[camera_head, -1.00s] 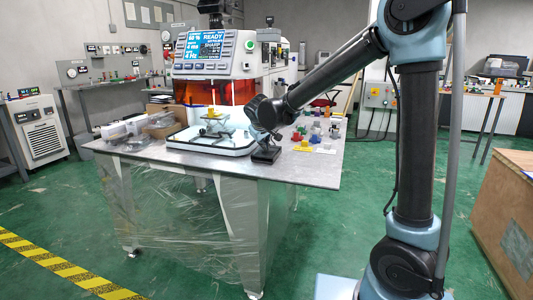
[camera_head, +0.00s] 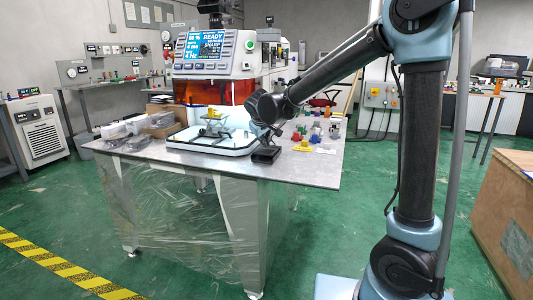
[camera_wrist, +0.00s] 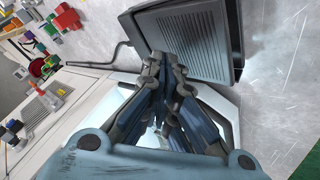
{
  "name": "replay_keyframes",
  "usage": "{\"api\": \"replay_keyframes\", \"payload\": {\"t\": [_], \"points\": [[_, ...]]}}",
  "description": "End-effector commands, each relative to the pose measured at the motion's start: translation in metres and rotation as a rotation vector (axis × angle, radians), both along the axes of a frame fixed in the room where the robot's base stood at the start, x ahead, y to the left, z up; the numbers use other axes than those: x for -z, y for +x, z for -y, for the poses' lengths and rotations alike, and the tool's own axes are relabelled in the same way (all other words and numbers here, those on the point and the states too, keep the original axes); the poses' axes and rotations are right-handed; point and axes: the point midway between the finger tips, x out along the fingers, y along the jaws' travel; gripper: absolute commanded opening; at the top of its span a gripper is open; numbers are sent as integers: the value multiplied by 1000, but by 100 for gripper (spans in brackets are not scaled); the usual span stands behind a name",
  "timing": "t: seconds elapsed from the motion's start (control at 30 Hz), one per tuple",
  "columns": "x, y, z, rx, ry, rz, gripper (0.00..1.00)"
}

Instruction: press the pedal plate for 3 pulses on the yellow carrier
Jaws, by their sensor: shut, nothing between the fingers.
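The pedal plate (camera_head: 266,155) is a black ribbed pad on the table's front edge. It fills the top middle of the wrist view (camera_wrist: 195,38), with a dark cable leaving it to the left. My gripper (camera_wrist: 166,68) is shut and empty, its fingertips at the plate's near edge in that view. I cannot tell whether they touch it. In the head view my wrist is just above the pedal. One yellow piece (camera_head: 214,113) sits on a small stand in the white tray; another (camera_head: 302,148) lies on the table right of the pedal. Which is the yellow carrier is unclear.
The white tray (camera_head: 180,146) stands left of the pedal, before the machine with a lit READY display (camera_head: 205,46). Several small coloured parts (camera_head: 316,137) lie at the table's right. Clear bags and boxes (camera_head: 135,125) lie at its left.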

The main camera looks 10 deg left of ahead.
Motion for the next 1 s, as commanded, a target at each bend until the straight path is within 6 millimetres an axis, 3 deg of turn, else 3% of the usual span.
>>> {"api": "replay_keyframes", "payload": {"t": [0.4, 1.0], "points": [[-4, 1, 0, 0, 0, 0, 0], [-49, 5, 0, 0, 0, 0, 0]]}}
